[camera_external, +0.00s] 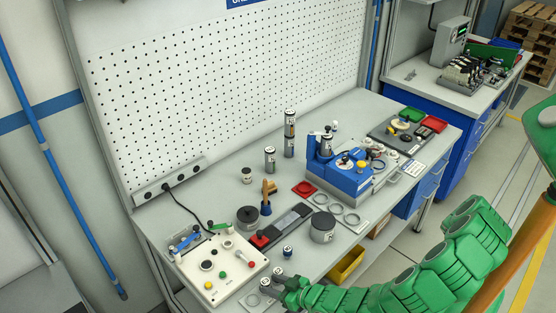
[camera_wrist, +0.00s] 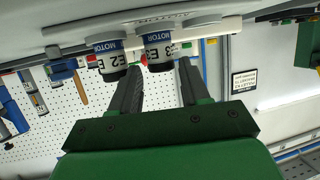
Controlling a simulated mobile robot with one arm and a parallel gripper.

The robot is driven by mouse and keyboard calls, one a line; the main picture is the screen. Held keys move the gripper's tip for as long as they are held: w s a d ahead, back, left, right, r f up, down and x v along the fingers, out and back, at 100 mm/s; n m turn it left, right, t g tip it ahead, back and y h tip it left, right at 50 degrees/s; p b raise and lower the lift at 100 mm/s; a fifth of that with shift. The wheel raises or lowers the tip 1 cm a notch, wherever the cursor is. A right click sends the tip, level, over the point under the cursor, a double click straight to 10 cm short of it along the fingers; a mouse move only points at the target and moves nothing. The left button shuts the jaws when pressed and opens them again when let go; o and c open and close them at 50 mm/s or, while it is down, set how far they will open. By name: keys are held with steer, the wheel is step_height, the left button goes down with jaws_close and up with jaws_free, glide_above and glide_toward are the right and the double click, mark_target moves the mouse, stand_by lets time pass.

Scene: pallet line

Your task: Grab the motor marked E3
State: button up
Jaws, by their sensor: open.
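The motor marked E3 (camera_wrist: 160,50) is a white and dark cylinder with a blue MOTOR band, upside down in the wrist view. It lies in line with the gap between the fingers of my gripper (camera_wrist: 158,74). The fingers are apart with nothing clearly held between them. A similar motor marked E2 (camera_wrist: 110,58) stands close beside it, beyond the left finger. In the external view my gripper (camera_external: 280,288) is at the bench's front edge, beside two small white-topped cylinders; their labels cannot be read there.
A control box (camera_external: 222,266) with buttons stands left of my gripper. A small blue-banded cylinder (camera_external: 287,253) and a dark round pot (camera_external: 322,227) are behind it. A blue machine (camera_external: 340,174) stands farther right. A yellow bin (camera_external: 345,266) is below the bench edge.

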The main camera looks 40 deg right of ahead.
mark_target(263, 281)
steer(key=shift+x, duration=2.8)
steer(key=c, duration=0.8)
steer(key=shift+o, duration=0.2)
steer(key=shift+r, duration=0.1)
